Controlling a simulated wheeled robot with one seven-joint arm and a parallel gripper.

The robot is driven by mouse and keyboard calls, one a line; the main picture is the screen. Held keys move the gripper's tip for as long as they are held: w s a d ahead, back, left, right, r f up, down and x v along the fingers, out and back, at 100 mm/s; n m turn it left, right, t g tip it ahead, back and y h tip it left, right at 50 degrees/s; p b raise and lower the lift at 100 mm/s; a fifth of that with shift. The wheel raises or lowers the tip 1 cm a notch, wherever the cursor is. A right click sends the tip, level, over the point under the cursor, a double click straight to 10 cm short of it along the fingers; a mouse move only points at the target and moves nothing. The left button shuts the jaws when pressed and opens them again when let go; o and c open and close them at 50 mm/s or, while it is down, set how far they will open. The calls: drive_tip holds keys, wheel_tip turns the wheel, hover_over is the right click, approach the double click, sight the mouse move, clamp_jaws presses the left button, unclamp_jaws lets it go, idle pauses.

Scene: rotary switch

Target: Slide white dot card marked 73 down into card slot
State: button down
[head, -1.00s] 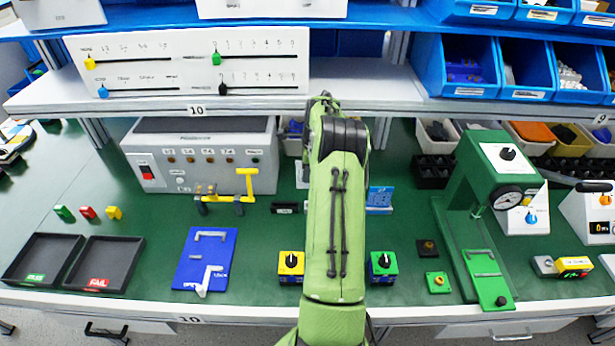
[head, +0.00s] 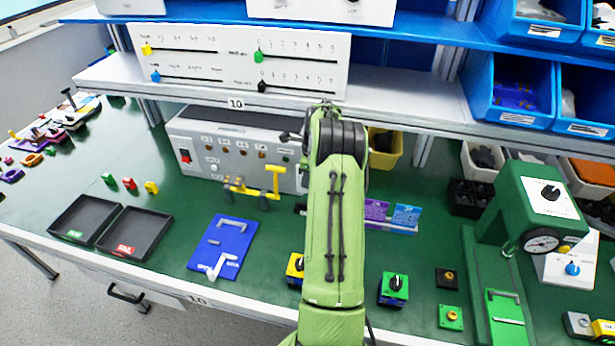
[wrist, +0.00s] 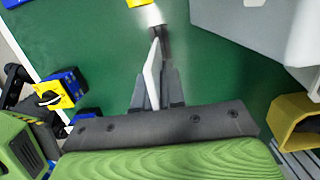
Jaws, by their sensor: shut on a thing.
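My gripper (wrist: 160,40) points over the green bench top in the wrist view and is shut on a thin white piece (wrist: 152,75), seen nearly edge-on. This looks like the white card, but no dot or number can be read. In the head view my green arm hides the gripper and the white piece. A purple card (head: 376,211) and a blue card (head: 406,216) stand upright side by side, just right of my arm. A small black block (head: 300,209) shows partly at the arm's left edge. I cannot tell which part is the card slot.
A blue panel (head: 222,245) and black trays (head: 135,235) lie left. A shelf (head: 400,105) overhangs the back.

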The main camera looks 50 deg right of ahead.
drive_tip(key=shift+f+b, duration=1.3)
drive_tip(key=shift+f, duration=1.35)
drive_tip(key=shift+f+b, duration=0.45)
drive_tip(key=shift+f, duration=1)
drive_tip(key=shift+r, duration=0.1)
drive_tip(key=shift+r+p, duration=0.95)
drive_tip(key=shift+r, duration=0.2)
drive_tip(key=shift+f+b, duration=0.55)
drive_tip(key=shift+f, duration=0.75)
idle(0.4)
drive_tip(key=c, duration=1.1)
unclamp_jaws()
drive_tip(key=shift+c, duration=0.2)
